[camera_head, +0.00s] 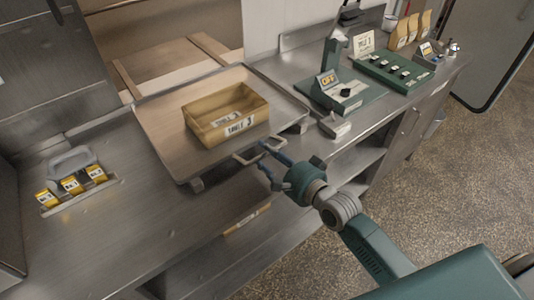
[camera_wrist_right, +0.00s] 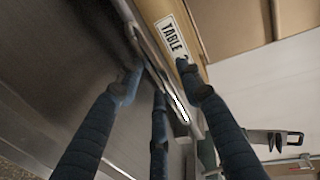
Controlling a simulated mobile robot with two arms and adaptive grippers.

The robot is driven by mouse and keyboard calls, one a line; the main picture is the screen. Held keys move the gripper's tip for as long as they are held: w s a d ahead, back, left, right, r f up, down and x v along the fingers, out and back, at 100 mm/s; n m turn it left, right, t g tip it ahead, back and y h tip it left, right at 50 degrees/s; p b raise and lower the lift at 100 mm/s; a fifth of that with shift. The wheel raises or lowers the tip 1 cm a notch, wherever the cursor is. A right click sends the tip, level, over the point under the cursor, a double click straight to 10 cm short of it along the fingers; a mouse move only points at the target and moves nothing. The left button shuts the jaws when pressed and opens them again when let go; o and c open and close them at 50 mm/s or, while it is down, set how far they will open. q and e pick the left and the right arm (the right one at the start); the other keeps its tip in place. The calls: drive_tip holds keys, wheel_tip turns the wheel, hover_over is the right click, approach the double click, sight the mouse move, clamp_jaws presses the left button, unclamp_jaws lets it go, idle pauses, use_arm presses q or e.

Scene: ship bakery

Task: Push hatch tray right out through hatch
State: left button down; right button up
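The hatch tray (camera_head: 165,140), a shallow metal tray, lies at the counter's back, its far edge at the hatch opening (camera_head: 165,60). A tan box (camera_head: 200,132) labelled "TABLE 3" sits in it. The box's label side also shows in the right wrist view (camera_wrist_right: 208,36). A metal loop handle (camera_head: 247,160) sticks out at the tray's near right edge. My right gripper (camera_head: 264,157) is at this handle, fingers spread on either side. In the wrist view its fingers (camera_wrist_right: 155,75) stand apart beside the tray's rim; contact is unclear. My left gripper is out of view.
A holder with yellow labelled blocks (camera_head: 70,186) stands on the left counter. Right of the tray stand a green device with an "OFF" sign (camera_head: 328,82) and a green panel with knobs (camera_head: 395,72). Wooden rails (camera_head: 127,80) lie in the hatch. The counter's front is clear.

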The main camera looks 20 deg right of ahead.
clamp_jaws()
drive_tip(key=shift+w, duration=0.15)
